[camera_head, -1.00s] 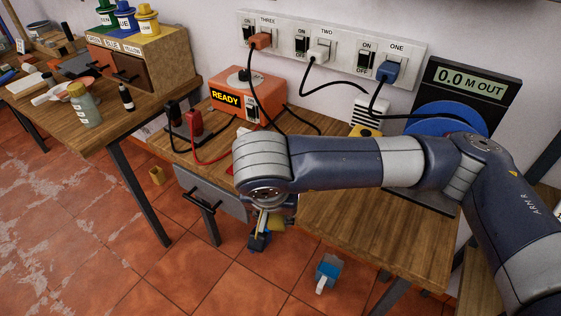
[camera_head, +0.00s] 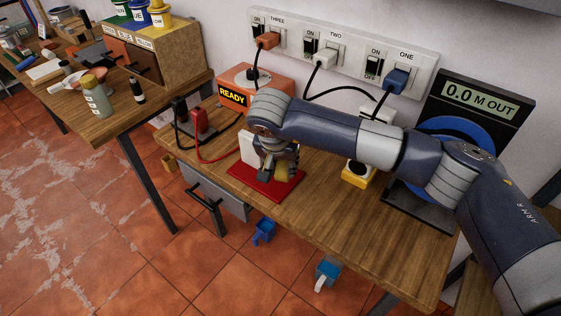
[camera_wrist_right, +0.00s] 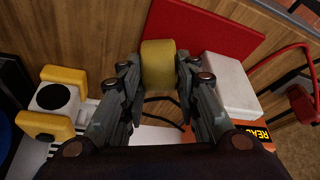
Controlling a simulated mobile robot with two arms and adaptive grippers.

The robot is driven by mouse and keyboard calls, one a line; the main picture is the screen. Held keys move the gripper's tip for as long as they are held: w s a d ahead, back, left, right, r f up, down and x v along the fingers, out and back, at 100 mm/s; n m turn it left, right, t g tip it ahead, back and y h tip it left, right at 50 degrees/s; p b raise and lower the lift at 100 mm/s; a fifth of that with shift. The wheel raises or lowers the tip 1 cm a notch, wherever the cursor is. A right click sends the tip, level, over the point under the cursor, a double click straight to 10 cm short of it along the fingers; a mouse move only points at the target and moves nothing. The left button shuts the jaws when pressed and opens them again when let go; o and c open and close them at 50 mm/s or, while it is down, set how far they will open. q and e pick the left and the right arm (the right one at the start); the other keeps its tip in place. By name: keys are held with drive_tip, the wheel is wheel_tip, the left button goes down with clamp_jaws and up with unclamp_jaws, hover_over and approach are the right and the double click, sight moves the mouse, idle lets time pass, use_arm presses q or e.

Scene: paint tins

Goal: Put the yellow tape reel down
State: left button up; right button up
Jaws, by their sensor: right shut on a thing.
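The yellow tape reel (camera_wrist_right: 158,65) is between the fingers of my right gripper (camera_wrist_right: 160,85) in the right wrist view. The gripper is shut on it. In the head view the reel (camera_head: 281,172) shows partly behind my right gripper (camera_head: 272,172), in front of the red mat (camera_head: 262,190). The red mat also shows at the top of the wrist view (camera_wrist_right: 215,28). I cannot tell whether the reel touches the bench or mat. My left gripper is not in view.
A white block (camera_head: 249,148) stands at the mat's back edge. The orange READY box (camera_head: 268,82) and red clamp (camera_head: 199,120) are behind and left. The bench's front middle (camera_head: 335,215) is bare.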

sight(280, 164)
drive_tip(key=shift+w+a, duration=0.15)
drive_tip(key=shift+w, duration=0.35)
drive_tip(key=shift+w+a, duration=0.15)
drive_tip(key=shift+w, duration=0.65)
wheel_tip(280, 164, down, 3)
drive_tip(key=shift+r+p, duration=0.1)
drive_tip(key=shift+p, duration=0.75)
drive_tip(key=shift+f, duration=0.45)
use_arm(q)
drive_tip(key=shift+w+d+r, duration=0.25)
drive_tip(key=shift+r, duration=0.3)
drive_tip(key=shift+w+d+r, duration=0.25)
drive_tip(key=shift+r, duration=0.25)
